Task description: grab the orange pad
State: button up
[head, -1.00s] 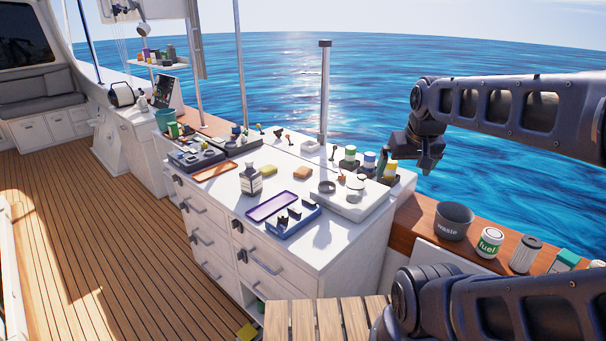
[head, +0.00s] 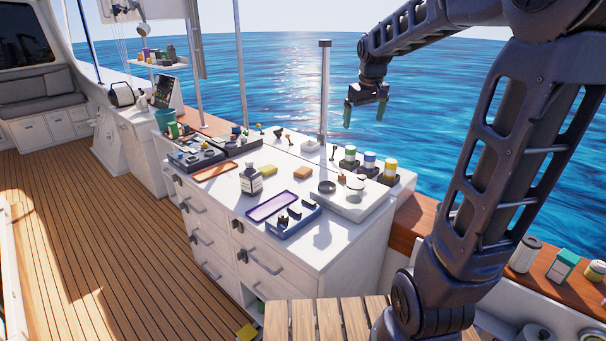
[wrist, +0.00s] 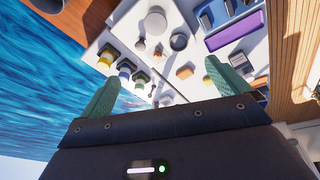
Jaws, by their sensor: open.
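The orange pad (head: 302,172) is a small block lying flat on the white counter, right of a yellow pad (head: 269,170). In the wrist view the orange pad (wrist: 185,72) shows between the two fingers, nearer the right one. My gripper (head: 364,112) is open and empty, with green fingers spread apart. It hangs well above the counter, up and to the right of the pad in the head view, against the sea.
Several capped jars (head: 369,162) and a thin upright post (head: 324,90) are at the back.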

jog(key=w+a+f+n, duration=0.1)
jog(key=w+a, duration=0.1)
jog(key=w, duration=0.3)
jog(key=w+a+f+n, duration=0.1)
jog(key=w+a+f, duration=0.1)
jog(key=w, duration=0.3)
jog(key=n+g, duration=0.3)
jog(key=n, duration=0.2)
send_over(303, 170)
jog(key=f, duration=1.8)
jog(key=w+f, duration=0.1)
jog(key=f, duration=0.8)
jog(key=shift+a+f, duration=0.25)
jog(key=shift+f, duration=0.05)
jog(key=shift+m, duration=0.3)
jog(key=shift+s+d+f, duration=0.15)
jog(key=shift+f, duration=1.25)
jog(key=shift+s+d+f, duration=0.1)
jog(key=shift+d+f, duration=0.05)
jog(key=shift+f, duration=1.2)
jog(key=c, duration=1)
jog(key=shift+r, duration=0.1)
